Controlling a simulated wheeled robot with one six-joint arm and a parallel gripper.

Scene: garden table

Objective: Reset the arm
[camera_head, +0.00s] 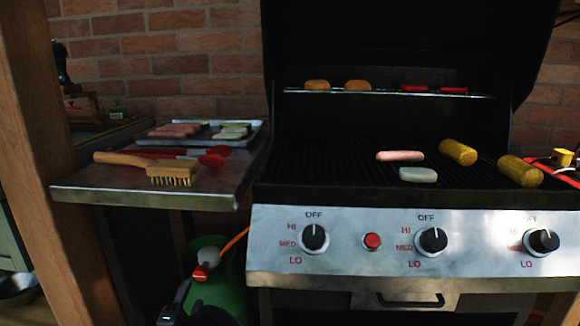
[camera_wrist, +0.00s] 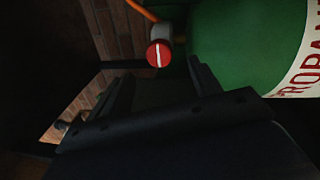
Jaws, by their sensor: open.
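My gripper (camera_head: 176,304) shows at the bottom edge of the head view, low and in front of the green propane tank (camera_head: 222,293). In the wrist view my gripper (camera_wrist: 160,87) is dark, with its fingers apart and nothing seen between them. The tank's red valve knob (camera_wrist: 159,53) is just beyond the fingers in the wrist view, apart from them as far as I can tell. The tank (camera_wrist: 235,40) fills the upper right there. Most of my arm is out of the head view.
The grill (camera_head: 350,230) has its lid up, with a sausage (camera_head: 400,156), a white piece (camera_head: 418,175) and corn cobs (camera_head: 458,152) on the grate. A side shelf (camera_head: 215,190) holds a brush (camera_head: 172,173) and a tray (camera_head: 258,127). A wooden post (camera_head: 45,150) stands at left.

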